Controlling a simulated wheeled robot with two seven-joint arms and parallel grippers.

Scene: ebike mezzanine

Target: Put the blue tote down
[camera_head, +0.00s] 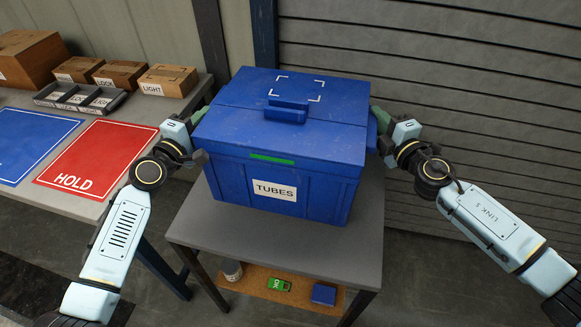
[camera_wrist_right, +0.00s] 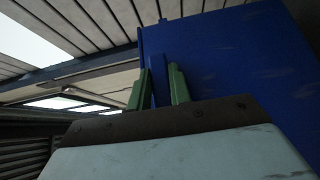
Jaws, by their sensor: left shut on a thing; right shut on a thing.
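The blue tote (camera_head: 280,165) is closed with a blue lid and has a TUBES label on its front. It is upright over the grey table (camera_head: 250,236); I cannot tell whether its bottom touches the top. My left gripper (camera_head: 199,116) is shut at the tote's left side, its grip mostly hidden. My right gripper (camera_head: 377,117) is shut on the tote's right side. In the right wrist view, the green fingers of the right gripper (camera_wrist_right: 158,88) pinch a blue strip beside the tote's wall (camera_wrist_right: 230,60).
The side table (camera_head: 117,112) at left holds a red HOLD mat (camera_head: 96,158), a blue mat (camera_head: 30,140), a grey divided tray (camera_head: 80,97) and several cardboard boxes (camera_head: 167,80). A lower shelf (camera_head: 258,277) holds small items. A slatted wall (camera_head: 470,90) stands behind at right.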

